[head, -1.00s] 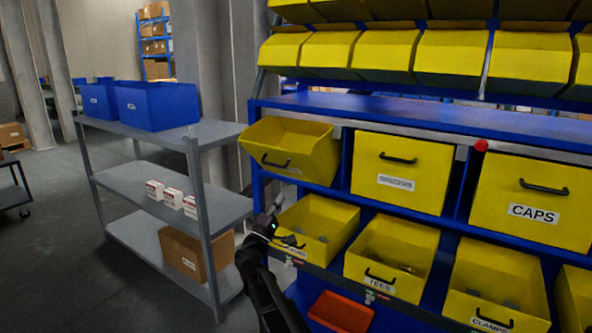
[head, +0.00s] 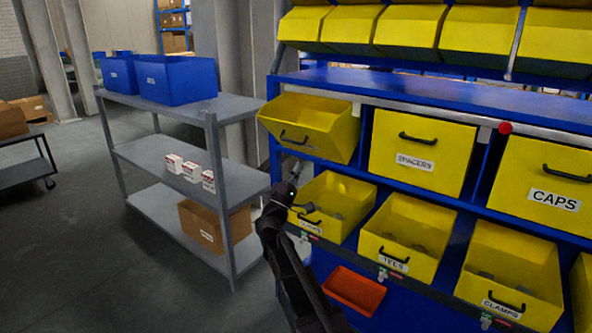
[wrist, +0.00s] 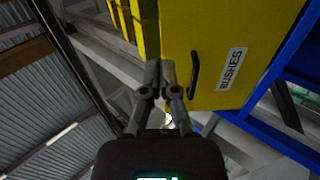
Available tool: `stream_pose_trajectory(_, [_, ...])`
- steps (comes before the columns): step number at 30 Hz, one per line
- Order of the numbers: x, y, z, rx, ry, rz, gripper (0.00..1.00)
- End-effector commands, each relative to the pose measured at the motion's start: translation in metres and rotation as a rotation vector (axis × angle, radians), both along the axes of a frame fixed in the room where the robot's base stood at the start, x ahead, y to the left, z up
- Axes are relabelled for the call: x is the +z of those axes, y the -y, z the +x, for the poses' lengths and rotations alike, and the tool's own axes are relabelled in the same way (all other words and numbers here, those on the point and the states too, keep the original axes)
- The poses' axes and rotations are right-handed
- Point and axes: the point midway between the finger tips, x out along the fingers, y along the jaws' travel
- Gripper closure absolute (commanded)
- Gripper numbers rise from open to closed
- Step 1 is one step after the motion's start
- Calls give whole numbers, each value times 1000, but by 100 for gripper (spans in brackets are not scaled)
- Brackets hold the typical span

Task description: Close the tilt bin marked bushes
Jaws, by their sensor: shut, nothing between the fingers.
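The bin marked bushes (wrist: 222,50) is yellow, with a black handle and a white label, and fills the upper middle of the wrist view, seen from below. The tilted-open bin (head: 335,122) at the left end of the upper large-bin row in the head view appears to be this one; its label does not show there. My gripper (wrist: 161,66) is shut and empty. Its fingertips are just left of the handle in the wrist view; I cannot tell if they touch the bin. In the head view my gripper (head: 284,192) is below the tilted bin.
The spacers bin (head: 416,160) and caps bin (head: 540,180) to the right are closed. Below, the tees bin (head: 402,245) and clamps bin (head: 508,280) stand open. A red-orange tray (head: 354,290) sits lower. A grey shelf cart (head: 240,185) stands left of the rack.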

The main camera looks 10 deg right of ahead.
Motion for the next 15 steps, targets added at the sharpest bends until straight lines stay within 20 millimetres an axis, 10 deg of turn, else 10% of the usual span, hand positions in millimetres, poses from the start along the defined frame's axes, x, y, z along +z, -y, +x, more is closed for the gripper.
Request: stream_pose_trajectory(15, [43,31,33,1,0,1,100])
